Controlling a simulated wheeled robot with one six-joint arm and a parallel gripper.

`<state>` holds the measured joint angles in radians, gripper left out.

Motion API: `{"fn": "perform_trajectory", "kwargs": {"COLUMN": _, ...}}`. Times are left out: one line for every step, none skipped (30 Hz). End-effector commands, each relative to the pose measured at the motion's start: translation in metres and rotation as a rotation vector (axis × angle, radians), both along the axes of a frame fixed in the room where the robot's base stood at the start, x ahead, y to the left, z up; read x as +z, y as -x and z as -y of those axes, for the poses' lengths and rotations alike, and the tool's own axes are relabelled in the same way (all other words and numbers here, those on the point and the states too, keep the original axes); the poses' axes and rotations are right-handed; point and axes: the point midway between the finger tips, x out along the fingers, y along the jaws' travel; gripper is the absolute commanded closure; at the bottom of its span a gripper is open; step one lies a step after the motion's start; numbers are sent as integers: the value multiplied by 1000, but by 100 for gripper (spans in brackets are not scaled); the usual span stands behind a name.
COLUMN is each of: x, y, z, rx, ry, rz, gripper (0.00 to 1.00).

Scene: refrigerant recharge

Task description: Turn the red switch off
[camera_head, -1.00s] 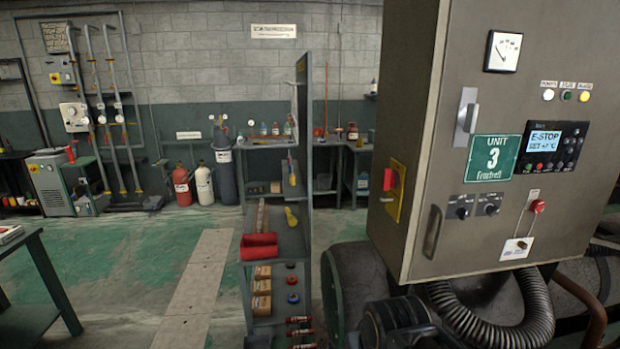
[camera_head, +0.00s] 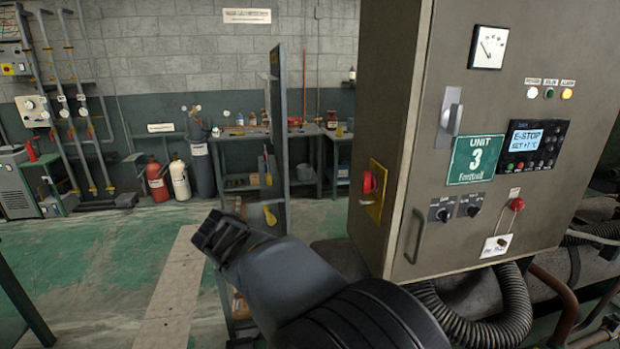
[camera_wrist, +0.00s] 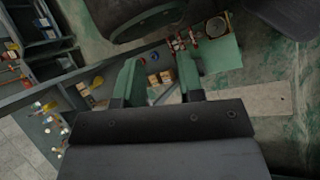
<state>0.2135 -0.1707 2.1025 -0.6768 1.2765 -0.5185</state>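The red switch (camera_head: 369,182) sits on a yellow plate (camera_head: 376,208) on the left side face of the grey control cabinet (camera_head: 385,90) in the head view. My dark arm rises in front of the shelf, lower left of the switch and apart from it. The fingers cannot be made out in the head view. In the wrist view my gripper (camera_wrist: 157,75) has its two green fingers spread apart with nothing between them. It points at the shelf and floor, and the red switch does not show there.
The cabinet front carries a gauge (camera_head: 488,47), a display (camera_head: 527,139), a red button (camera_head: 517,204) and a door handle (camera_head: 414,236). A shelf unit (camera_head: 279,140) stands left of the cabinet. Gas cylinders (camera_head: 157,180) stand at the back wall. Green floor (camera_head: 110,255) is open at left.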

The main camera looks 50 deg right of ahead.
Motion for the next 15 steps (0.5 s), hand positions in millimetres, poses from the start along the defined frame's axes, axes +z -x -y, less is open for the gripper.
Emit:
{"fn": "perform_trajectory", "kwargs": {"x": 20, "y": -7, "z": 30, "rx": 25, "ry": 85, "rz": -133, "gripper": 65}}
{"fn": "perform_trajectory", "kwargs": {"x": 31, "y": -9, "z": 47, "rx": 41, "ry": 136, "rz": -213, "gripper": 65}}
{"fn": "perform_trajectory", "kwargs": {"x": 44, "y": -12, "z": 68, "rx": 57, "ry": 196, "rz": -320, "gripper": 65}}
{"fn": "perform_trajectory", "kwargs": {"x": 54, "y": -15, "z": 82, "rx": 65, "ry": 237, "rz": -399, "gripper": 65}}
{"fn": "perform_trajectory", "kwargs": {"x": 64, "y": -16, "z": 96, "rx": 68, "ry": 274, "rz": -475, "gripper": 65}}
{"fn": "perform_trajectory", "kwargs": {"x": 76, "y": -19, "z": 112, "rx": 70, "ry": 317, "rz": -571, "gripper": 65}}
{"fn": "perform_trajectory", "kwargs": {"x": 84, "y": -21, "z": 123, "rx": 68, "ry": 344, "rz": -638, "gripper": 65}}
{"fn": "perform_trajectory", "kwargs": {"x": 91, "y": -22, "z": 133, "rx": 64, "ry": 369, "rz": -701, "gripper": 65}}
{"fn": "perform_trajectory", "kwargs": {"x": 100, "y": -24, "z": 144, "rx": 57, "ry": 396, "rz": -774, "gripper": 65}}
{"fn": "perform_trajectory", "kwargs": {"x": 105, "y": -25, "z": 151, "rx": 50, "ry": 411, "rz": -826, "gripper": 65}}
{"fn": "perform_trajectory", "kwargs": {"x": 110, "y": -25, "z": 158, "rx": 43, "ry": 426, "rz": -871, "gripper": 65}}
{"fn": "perform_trajectory", "kwargs": {"x": 116, "y": -27, "z": 165, "rx": 34, "ry": 442, "rz": -922, "gripper": 65}}
{"fn": "perform_trajectory", "kwargs": {"x": 120, "y": -27, "z": 169, "rx": 27, "ry": 451, "rz": -955, "gripper": 65}}
{"fn": "perform_trajectory", "kwargs": {"x": 122, "y": -27, "z": 173, "rx": 22, "ry": 457, "rz": -982, "gripper": 65}}
{"fn": "perform_trajectory", "kwargs": {"x": 125, "y": -27, "z": 177, "rx": 15, "ry": 465, "rz": -1011, "gripper": 65}}
